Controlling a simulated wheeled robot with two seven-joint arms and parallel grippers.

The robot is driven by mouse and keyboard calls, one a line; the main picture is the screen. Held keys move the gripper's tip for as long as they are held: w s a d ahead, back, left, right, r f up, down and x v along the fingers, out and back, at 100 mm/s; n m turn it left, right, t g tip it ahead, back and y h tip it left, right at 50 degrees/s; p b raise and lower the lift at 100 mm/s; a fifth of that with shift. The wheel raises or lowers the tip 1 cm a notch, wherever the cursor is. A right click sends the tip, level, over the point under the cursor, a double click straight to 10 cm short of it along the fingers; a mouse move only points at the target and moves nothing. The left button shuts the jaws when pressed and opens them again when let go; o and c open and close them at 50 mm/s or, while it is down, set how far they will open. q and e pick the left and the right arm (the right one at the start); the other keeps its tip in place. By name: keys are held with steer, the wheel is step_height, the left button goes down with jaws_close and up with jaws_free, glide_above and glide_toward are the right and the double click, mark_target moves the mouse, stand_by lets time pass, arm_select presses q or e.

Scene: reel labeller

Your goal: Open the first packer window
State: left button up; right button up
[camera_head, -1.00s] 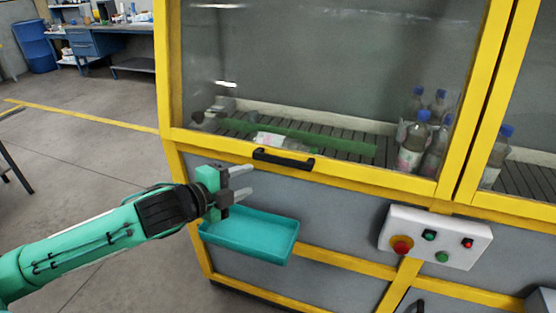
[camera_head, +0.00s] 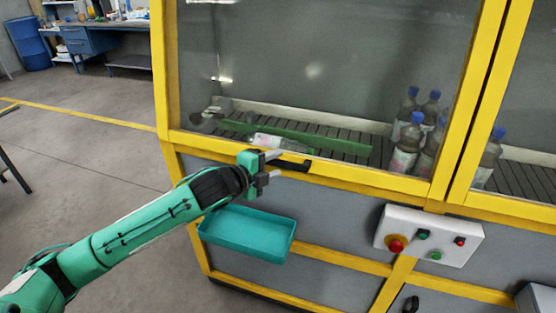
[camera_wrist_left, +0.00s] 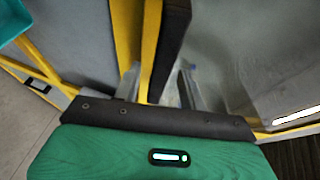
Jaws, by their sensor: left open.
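The first packer window (camera_head: 330,60) is a clear pane in a yellow frame, and it is down and closed. Its black handle (camera_head: 296,166) sits on the lower yellow bar. My left gripper (camera_head: 278,164) is open at the left end of the handle, and its fingers hide part of it. In the left wrist view the dark handle (camera_wrist_left: 171,45) runs between the two fingers (camera_wrist_left: 158,88). I cannot tell whether the fingers touch it. My right gripper is not in view.
A teal tray (camera_head: 248,232) juts out below the window. A white button box (camera_head: 428,236) is mounted to the right. Behind the glass, several bottles (camera_head: 408,145) stand on the conveyor and one bottle (camera_head: 268,141) lies down.

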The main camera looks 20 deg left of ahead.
arm_select(q)
steer(key=shift+x, duration=0.85)
steer(key=shift+w+d, duration=0.1)
steer(key=shift+w, duration=0.1)
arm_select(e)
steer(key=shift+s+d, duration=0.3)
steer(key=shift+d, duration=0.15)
arm_select(q)
steer(key=shift+f, duration=0.1)
jaws_close()
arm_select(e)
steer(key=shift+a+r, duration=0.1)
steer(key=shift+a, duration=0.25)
